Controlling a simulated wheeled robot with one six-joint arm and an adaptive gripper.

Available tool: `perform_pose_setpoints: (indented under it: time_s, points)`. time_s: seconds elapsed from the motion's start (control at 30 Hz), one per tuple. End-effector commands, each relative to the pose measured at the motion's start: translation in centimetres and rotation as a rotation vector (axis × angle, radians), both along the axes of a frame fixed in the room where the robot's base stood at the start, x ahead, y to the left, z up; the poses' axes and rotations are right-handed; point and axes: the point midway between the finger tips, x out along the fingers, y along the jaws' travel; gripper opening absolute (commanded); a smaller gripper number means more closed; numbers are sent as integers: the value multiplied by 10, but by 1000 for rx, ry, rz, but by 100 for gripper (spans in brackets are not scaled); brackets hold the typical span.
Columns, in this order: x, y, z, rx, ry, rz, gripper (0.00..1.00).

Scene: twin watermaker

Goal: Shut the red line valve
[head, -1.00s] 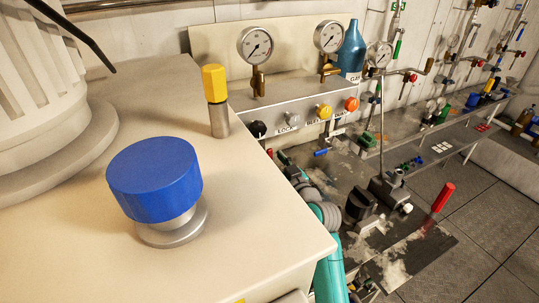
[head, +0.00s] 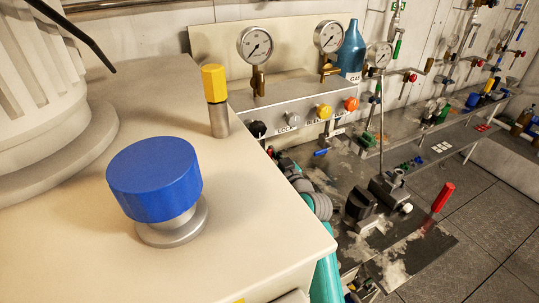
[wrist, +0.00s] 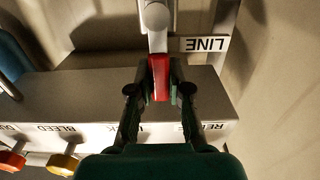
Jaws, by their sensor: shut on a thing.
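The red line valve handle (wrist: 160,78) shows in the upper middle of the wrist view, below a pale rounded lever end (wrist: 156,16). A "LINE" label (wrist: 205,44), seen upside down, is on the panel to its right. My gripper (wrist: 159,92) has its two dark fingers on either side of the red handle and is shut on it. In the head view my teal arm reaches down beyond the cream cabinet's edge, and the gripper is mostly hidden there.
The cream cabinet (head: 250,220) with a blue knob (head: 155,180) and a yellow-capped post (head: 215,95) fills the left foreground. Two gauges (head: 255,46) and a blue bottle (head: 352,50) stand at the panel. Yellow (head: 323,111) and orange (head: 351,104) knobs line its front.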

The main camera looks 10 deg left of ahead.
Motion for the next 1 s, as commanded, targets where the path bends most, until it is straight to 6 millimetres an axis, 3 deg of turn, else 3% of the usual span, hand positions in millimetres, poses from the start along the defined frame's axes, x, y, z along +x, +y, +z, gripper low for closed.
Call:
perform_pose_setpoints:
  time_s: [0.47, 1.0]
  points:
    - [5, -8, -1, 116, 78, -1, 0]
    - [20, -29, -12, 524, 355, -1, 0]
